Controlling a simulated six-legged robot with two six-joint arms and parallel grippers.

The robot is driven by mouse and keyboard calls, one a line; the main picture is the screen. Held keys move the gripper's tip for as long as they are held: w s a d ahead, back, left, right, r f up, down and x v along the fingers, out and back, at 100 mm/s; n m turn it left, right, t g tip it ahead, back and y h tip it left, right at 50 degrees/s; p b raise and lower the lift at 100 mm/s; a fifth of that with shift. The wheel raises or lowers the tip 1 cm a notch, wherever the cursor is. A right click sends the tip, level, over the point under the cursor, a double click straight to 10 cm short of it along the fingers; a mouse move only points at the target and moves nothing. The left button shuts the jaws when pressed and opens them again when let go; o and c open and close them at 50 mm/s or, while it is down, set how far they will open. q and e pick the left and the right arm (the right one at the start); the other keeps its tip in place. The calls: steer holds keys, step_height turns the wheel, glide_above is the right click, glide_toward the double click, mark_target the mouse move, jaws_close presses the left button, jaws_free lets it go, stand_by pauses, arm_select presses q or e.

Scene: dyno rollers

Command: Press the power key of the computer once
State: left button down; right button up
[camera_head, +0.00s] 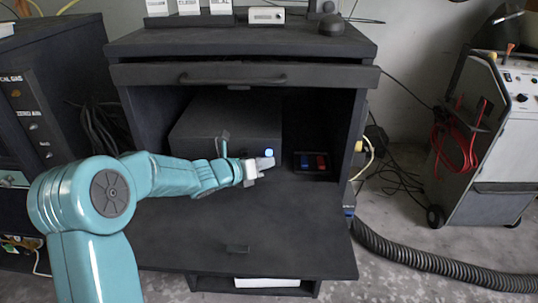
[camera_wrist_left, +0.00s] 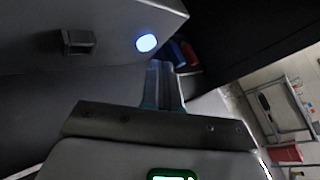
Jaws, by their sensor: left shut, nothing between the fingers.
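The computer (camera_head: 225,125) is a dark grey box inside the open cabinet. Its power key (camera_head: 269,153) glows blue at the lower right of its front. In the left wrist view the key (camera_wrist_left: 146,43) is a bright oval on the grey front panel. My left gripper (camera_head: 266,163) is shut and empty, just below the key in the head view. In the wrist view its closed fingertips (camera_wrist_left: 160,66) lie a little below and right of the key. I see no contact with the key. My right gripper is in neither view.
A small dark block (camera_wrist_left: 77,42) sticks out of the computer's front. A tray with red and blue items (camera_head: 312,162) stands right of the computer. The lowered cabinet flap (camera_head: 210,235) is mostly clear. The cabinet top's drawer edge (camera_head: 245,75) overhangs the opening.

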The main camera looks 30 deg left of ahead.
mark_target(264, 185)
arm_select(q)
steer(key=s+d+b, duration=0.2)
steer(key=s+b, duration=0.1)
steer(key=shift+s+d+f, duration=0.1)
steer(key=shift+s+f, duration=0.05)
steer(key=shift+s, duration=0.1)
steer(key=shift+s+d, duration=0.2)
steer(key=shift+s, duration=0.1)
stand_by(0.5)
